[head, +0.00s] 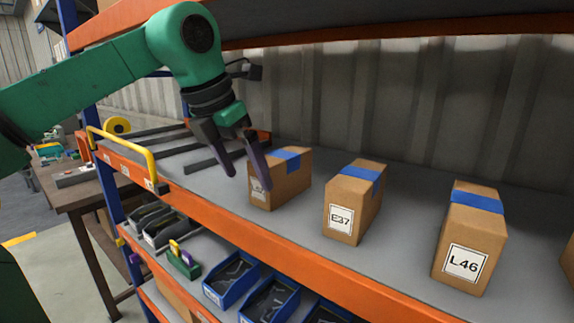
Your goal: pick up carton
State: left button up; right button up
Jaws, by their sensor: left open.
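Several brown cartons with blue tape and white labels stand in a row on the upper grey shelf (215,193) in the head view. The leftmost carton (290,184) has its label partly hidden behind a finger of my left gripper (248,180). The middle carton (354,200) is marked E37, and the one to its right (470,238) is marked L46. Another carton (569,262) is cut off at the right edge. My left gripper is open and empty, pointing down at the left front of the leftmost carton. I cannot tell whether it touches it. My right gripper is not in view.
An orange beam (262,236) edges the shelf front. A yellow rail (128,147) stands at the shelf's left end, near dark bars (187,145). Another orange beam (330,22) runs above. Blue bins (231,279) sit on the lower shelf. A workbench (75,190) stands left.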

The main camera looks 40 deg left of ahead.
aim_at(275, 156)
pick_arm(q)
jog(key=w, duration=0.1)
jog(key=w+p, duration=0.1)
jog(key=w, duration=0.2)
jog(key=shift+w+r+p, duration=0.1)
jog(key=shift+r+p, duration=0.15)
jog(key=shift+p, duration=0.1)
jog(key=w, duration=0.2)
jog(key=w+f+p, duration=0.1)
jog(key=w, duration=0.1)
jog(key=shift+w, duration=0.1)
jog(key=x, duration=0.4)
jog(key=shift+s+f, duration=0.15)
jog(key=shift+s, duration=0.2)
jog(key=shift+w+f, duration=0.2)
jog(key=shift+w, duration=0.05)
jog(key=shift+r, duration=0.1)
grip_shut()
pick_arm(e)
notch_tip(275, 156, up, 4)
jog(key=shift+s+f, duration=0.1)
